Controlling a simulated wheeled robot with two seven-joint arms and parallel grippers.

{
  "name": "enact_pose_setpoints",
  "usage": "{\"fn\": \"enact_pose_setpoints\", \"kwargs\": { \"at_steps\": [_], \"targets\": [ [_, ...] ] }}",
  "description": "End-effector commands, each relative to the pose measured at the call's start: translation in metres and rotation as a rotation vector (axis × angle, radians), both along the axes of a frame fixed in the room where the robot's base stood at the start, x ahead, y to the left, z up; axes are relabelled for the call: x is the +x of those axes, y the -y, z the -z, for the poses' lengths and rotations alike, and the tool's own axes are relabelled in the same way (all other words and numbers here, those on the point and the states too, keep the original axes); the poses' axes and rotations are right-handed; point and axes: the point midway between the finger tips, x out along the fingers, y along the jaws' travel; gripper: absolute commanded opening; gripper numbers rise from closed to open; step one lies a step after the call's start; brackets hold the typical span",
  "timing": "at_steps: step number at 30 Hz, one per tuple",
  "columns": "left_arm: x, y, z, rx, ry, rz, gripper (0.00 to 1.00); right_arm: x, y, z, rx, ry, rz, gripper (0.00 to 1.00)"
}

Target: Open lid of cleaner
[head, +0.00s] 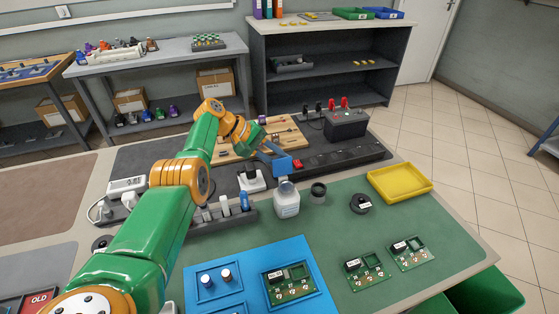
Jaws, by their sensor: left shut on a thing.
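The cleaner appears to be a white bottle (287,204) with a pale label, upright on the green mat. Its greyish, see-through neck shows at the top. My left gripper (275,155) is just behind and above the bottle in the picture, with its arm coming in from the lower left. It is shut on a blue piece (285,164) that may be a lid; its exact shape and whether it touches the bottle are hard to tell. My right gripper is not in view.
A dark cup (318,193) stands right of the bottle. A white-and-black device (251,181) is on its left. A black roll (360,204), a yellow tray (400,182) and green circuit boards (410,253) lie on the mat. A blue tray (240,303) is in front.

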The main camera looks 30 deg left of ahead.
Motion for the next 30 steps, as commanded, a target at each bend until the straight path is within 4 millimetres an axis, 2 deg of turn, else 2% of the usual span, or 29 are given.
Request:
{"fn": "enact_pose_setpoints", "kwargs": {
  "at_steps": [5, 6, 8, 9, 17, 22, 27, 30],
  "targets": [
    [-0.001, 0.0, 0.001, 0.001, -0.003, 0.001, 0.0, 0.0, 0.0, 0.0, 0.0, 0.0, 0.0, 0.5],
    [-0.001, 0.0, 0.001, 0.001, -0.003, 0.001, 0.34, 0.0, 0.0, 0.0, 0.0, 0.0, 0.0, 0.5],
    [0.0, 0.0, 0.001, 0.001, -0.003, 0.001, 0.5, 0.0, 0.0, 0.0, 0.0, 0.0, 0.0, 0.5],
    [0.0, 0.0, 0.001, 0.001, -0.003, 0.001, 0.54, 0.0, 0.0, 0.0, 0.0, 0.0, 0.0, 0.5],
    [0.0, 0.0, 0.0, 0.001, -0.001, 0.0, 0.54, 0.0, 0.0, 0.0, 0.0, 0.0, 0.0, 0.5],
    [-0.012, -0.018, -0.021, 0.004, 0.001, -0.004, 0.54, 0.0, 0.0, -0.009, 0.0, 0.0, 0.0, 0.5],
    [-0.025, -0.036, -0.04, 0.003, 0.001, -0.001, 0.54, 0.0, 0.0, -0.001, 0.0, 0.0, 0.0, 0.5],
    [-0.03, -0.041, -0.046, 0.001, -0.001, 0.0, 0.54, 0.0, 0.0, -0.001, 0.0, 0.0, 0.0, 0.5]
  ]
}}
